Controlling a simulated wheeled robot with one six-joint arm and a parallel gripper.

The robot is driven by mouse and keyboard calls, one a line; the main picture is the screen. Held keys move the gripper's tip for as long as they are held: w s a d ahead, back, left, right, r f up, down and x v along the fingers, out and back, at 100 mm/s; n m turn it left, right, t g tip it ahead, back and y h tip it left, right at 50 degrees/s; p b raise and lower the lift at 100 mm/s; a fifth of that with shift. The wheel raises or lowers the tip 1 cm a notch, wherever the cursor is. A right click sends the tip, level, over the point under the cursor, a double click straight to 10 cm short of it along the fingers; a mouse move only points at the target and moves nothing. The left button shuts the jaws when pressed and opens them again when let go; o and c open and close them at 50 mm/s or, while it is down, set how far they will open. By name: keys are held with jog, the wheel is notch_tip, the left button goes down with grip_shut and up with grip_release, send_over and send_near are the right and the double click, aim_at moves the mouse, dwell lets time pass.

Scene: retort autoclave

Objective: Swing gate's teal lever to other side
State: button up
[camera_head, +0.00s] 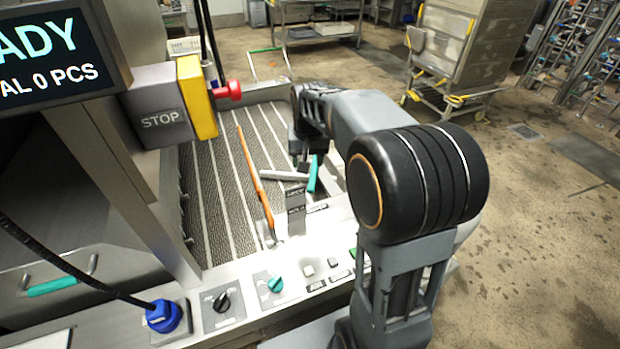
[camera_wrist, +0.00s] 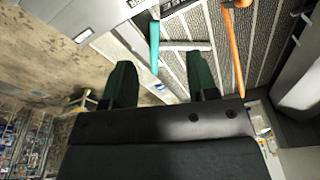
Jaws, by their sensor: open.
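The teal lever grip (camera_head: 313,173) sits at the right end of a short grey bar (camera_head: 285,176), above the near end of the ribbed conveyor. In the wrist view the teal grip (camera_wrist: 154,47) lies ahead of my fingers, in line with the space between them. My gripper (camera_wrist: 163,78) has its two dark green fingers spread wide with nothing between them. In the head view my gripper is mostly hidden behind my arm, close to the lever. A long orange bar (camera_head: 255,180) lies along the conveyor, left of the teal grip; it also shows in the wrist view (camera_wrist: 234,50).
A dark labelled plate (camera_head: 295,199) stands just below the lever. A front panel has a black knob (camera_head: 223,302) and a teal knob (camera_head: 275,284). A yellow box with a red button (camera_head: 229,90) juts out at upper left. Open floor lies right.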

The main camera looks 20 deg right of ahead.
jog(key=w+d+f+m+g, duration=0.1)
jog(key=w+d+f, duration=0.2)
jog(key=w, duration=0.3)
jog(key=m+p, duration=0.1)
send_over(311, 183)
notch_tip(311, 183, down, 4)
jog(key=shift+m+g, duration=0.3)
jog(key=shift+g, duration=0.1)
notch_tip(311, 183, down, 15)
jog(key=shift+d+r+p, duration=0.1)
jog(key=shift+r+p, duration=0.1)
jog(key=shift+p, duration=1.05)
jog(key=shift+c, duration=0.4)
grip_shut()
